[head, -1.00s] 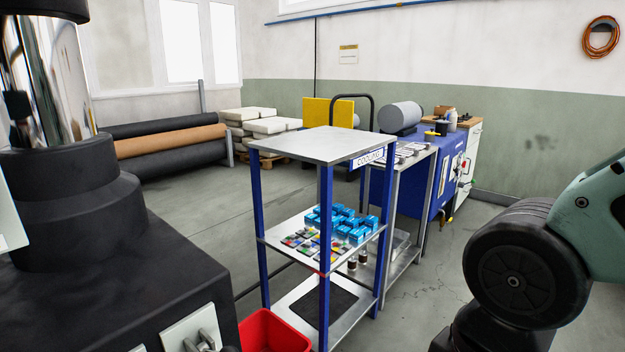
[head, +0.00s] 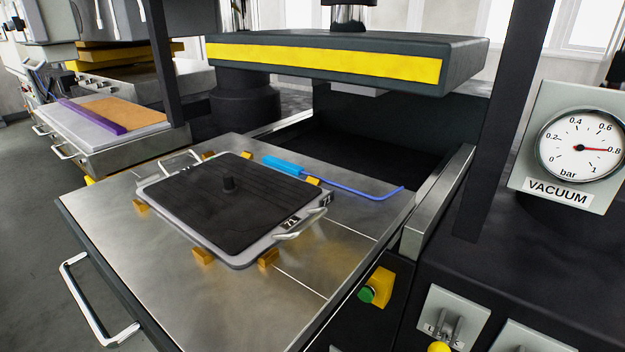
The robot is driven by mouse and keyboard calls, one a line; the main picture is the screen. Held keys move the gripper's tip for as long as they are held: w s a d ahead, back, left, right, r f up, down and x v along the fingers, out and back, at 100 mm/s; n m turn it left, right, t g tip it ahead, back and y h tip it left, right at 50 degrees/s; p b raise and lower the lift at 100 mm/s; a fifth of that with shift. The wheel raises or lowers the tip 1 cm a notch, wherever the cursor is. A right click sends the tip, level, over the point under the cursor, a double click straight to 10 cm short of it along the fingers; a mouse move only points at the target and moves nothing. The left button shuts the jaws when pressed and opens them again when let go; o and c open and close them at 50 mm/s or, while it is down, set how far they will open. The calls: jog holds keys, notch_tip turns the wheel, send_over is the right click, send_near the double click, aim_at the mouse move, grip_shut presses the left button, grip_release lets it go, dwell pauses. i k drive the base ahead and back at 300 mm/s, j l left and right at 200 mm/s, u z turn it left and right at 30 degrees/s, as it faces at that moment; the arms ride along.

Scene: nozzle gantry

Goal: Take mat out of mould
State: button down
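The mould (head: 243,262) is a grey metal tray with a rounded rim and a wire handle on each of two opposite sides. It bears a plate marked 71 and sits between small brass blocks on a pulled-out steel table. A black mat (head: 262,205) lies flat inside the mould, with a short dark knob standing up from its middle. A tool with a light blue handle and a bent blue rod (head: 340,186) lies on the table behind the mould. My gripper is not in view.
A press plate with a yellow stripe (head: 330,61) hangs above and behind the table. A vacuum gauge (head: 580,147) on the right reads about 0.8 bar. A second press at left holds a brown sheet and purple bar (head: 92,116). The front of the steel table (head: 148,290) is bare.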

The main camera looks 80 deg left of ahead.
aim_at(232, 201)
jog(key=u, duration=2.3)
jog(key=k+z, duration=0.45)
jog(key=j+z, duration=0.75)
jog(key=j, duration=0.25)
